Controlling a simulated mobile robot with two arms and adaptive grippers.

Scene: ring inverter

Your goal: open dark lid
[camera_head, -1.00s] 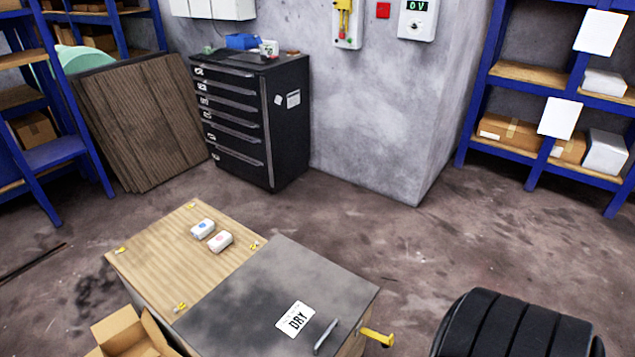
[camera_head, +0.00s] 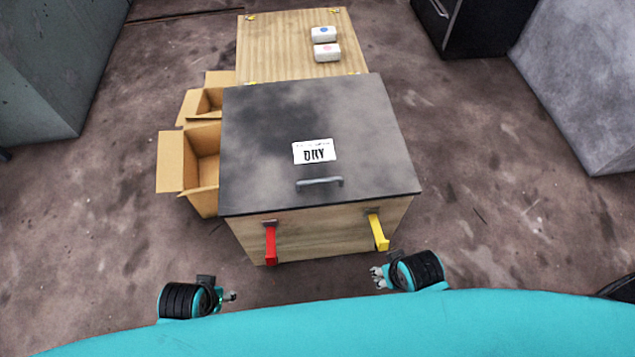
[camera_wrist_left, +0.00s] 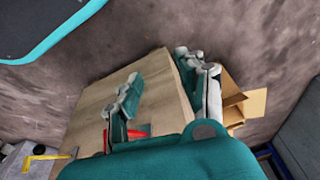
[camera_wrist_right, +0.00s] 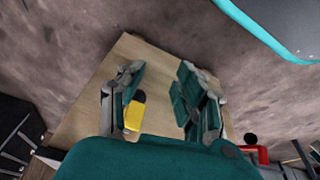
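The dark lid (camera_head: 265,135) lies shut on the wooden box (camera_head: 318,238). It has a "DRY" label (camera_head: 314,151) and a grey handle (camera_head: 319,183) near its front edge. A red latch (camera_head: 270,245) and a yellow latch (camera_head: 378,232) show on the box front. My left gripper (camera_head: 230,296) is in front of the box, below and left of the red latch. Its fingers are spread in the left wrist view (camera_wrist_left: 165,85). My right gripper (camera_head: 377,278) is below the yellow latch, with fingers spread in the right wrist view (camera_wrist_right: 160,95). Neither gripper holds anything.
Open cardboard boxes (camera_head: 172,162) stand against the left side. A black cabinet (camera_head: 475,30) and a grey wall (camera_head: 585,90) stand at right. The floor right of the box is clear.

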